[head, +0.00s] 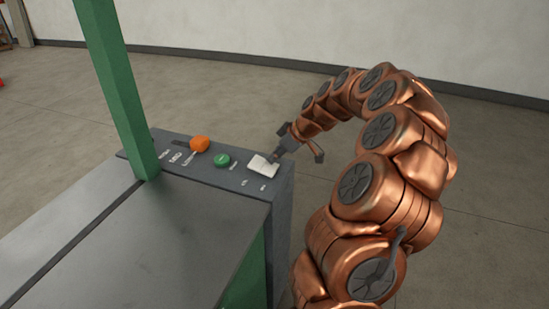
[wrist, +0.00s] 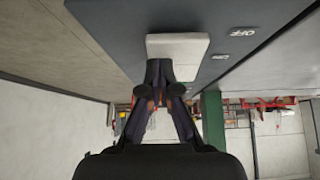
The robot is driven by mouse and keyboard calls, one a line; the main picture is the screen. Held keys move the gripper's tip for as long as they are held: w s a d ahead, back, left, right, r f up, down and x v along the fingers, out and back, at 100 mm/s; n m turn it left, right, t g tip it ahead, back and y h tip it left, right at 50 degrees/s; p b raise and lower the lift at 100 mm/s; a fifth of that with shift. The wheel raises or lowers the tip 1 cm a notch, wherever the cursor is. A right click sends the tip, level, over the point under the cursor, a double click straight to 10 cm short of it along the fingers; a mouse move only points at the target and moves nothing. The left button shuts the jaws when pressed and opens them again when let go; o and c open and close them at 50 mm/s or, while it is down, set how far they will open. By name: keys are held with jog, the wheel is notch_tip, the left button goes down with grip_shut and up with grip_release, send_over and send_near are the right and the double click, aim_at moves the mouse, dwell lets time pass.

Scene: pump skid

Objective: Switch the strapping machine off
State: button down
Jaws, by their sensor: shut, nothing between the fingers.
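The strapping machine (head: 205,215) has a grey top and a sloping dark control panel along its far edge. A white rocker switch (head: 262,167) sits at the panel's right end, with small markings beside it.
A green button (head: 222,159) and an orange knob (head: 200,144) sit on the panel left of the switch. A green post (head: 117,85) rises from the machine. The floor (head: 235,95) behind is clear up to the pale wall (head: 330,30).

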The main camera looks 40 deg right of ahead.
aim_at(275, 165)
jog(key=shift+w, duration=0.1)
jog(key=shift+w+a+r, duration=0.35)
jog(key=shift+w+a, duration=0.05)
jog(key=shift+w, duration=0.1)
jog(key=shift+d+r+b, duration=0.1)
jog(key=shift+r+b, duration=0.2)
jog(key=shift+r, duration=0.15)
jog(key=r, duration=0.1)
jog(key=s+r, duration=0.1)
jog(key=r, duration=0.1)
jog(key=shift+s+d+r+b, duration=0.15)
jog(key=shift+d+r+b, duration=0.2)
jog(key=shift+r, duration=0.05)
jog(key=s+d+r+b, duration=0.1)
jog(key=s+d+r, duration=0.2)
jog(key=s+r, duration=0.2)
jog(key=shift+s+d, duration=0.3)
jog(key=shift+s, duration=0.35)
jog(key=shift+r, duration=0.1)
